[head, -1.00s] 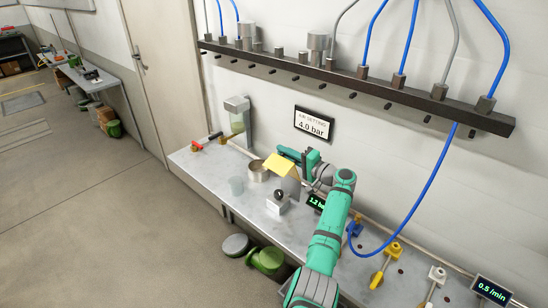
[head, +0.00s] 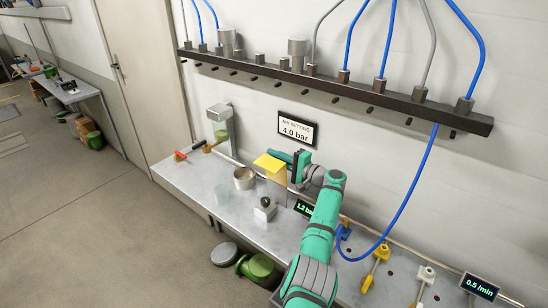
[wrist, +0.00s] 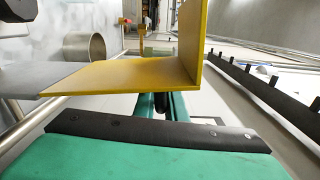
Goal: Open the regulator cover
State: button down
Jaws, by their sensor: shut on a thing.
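The yellow regulator cover (head: 270,163) stands above and behind the regulator (head: 265,209), a small pale block with a black knob on the bench. In the wrist view the cover (wrist: 130,77) is an L-shaped yellow plate, one side nearly level and one rising. A grey panel (head: 276,192) shows below the cover in the head view. My gripper (head: 297,163) is at the cover's right side, shut on it. The exact contact is hidden. A green digital display reading about 1.2 bar (head: 304,208) is partly hidden by my arm.
The dark manifold rail (head: 340,88) with hoses runs along the wall above. Yellow (head: 376,262) and white valves are at right. A wall sign reads 4.0 bar (head: 297,129).

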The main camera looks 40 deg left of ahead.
jog(key=c, duration=1.8)
grip_release()
jog(key=shift+r, duration=0.15)
jog(key=shift+c, duration=0.2)
jog(key=d, duration=1)
jog(key=shift+d, duration=0.35)
